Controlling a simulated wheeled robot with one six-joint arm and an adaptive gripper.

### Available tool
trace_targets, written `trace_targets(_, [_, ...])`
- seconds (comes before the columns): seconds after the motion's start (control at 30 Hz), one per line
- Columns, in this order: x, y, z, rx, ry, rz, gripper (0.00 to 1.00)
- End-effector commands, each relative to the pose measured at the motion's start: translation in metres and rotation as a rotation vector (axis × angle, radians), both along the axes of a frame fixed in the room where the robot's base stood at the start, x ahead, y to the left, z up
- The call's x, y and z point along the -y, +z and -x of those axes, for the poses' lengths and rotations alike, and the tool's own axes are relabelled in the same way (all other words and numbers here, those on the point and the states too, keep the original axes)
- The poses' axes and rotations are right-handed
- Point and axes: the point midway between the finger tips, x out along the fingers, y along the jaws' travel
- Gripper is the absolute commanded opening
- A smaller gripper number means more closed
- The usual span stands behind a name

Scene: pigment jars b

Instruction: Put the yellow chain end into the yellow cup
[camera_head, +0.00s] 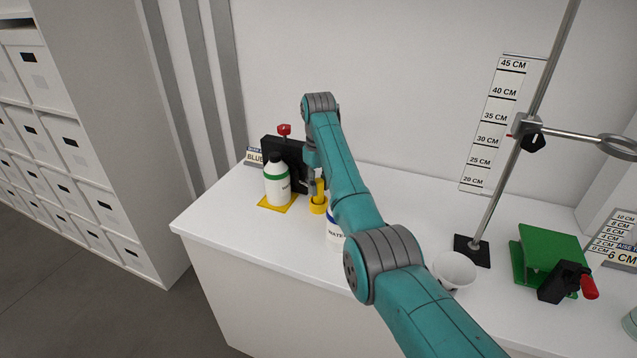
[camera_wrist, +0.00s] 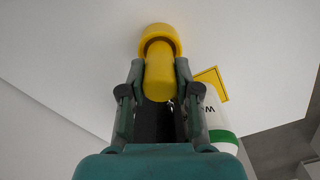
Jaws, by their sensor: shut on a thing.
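The yellow chain end (camera_head: 320,187) is a yellow rod-like piece, upright in the head view. My gripper (camera_wrist: 160,72) is shut on it, one finger on each side. The yellow cup (camera_head: 318,208) is small and stands on the white table, directly below the chain end. In the wrist view, the lower end of the chain end (camera_wrist: 160,82) lines up with the opening of the cup (camera_wrist: 158,32). I cannot tell how deep it sits in the cup. My arm partly hides the area around the gripper in the head view.
A white bottle with a green band (camera_head: 277,183) stands on a yellow mat (camera_head: 272,203) just left of the cup. A black block (camera_head: 284,152) is behind it. A bottle with a blue band (camera_head: 334,228) is close on the right, partly behind my arm. A white cup (camera_head: 455,270) stands farther right.

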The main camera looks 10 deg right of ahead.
Motion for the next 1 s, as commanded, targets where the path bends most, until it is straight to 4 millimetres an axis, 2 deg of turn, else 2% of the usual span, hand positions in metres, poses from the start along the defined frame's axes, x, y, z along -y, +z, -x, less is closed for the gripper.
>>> trace_targets(1.0, [0.0,-0.022,0.0,0.0,0.0,0.0,0.0])
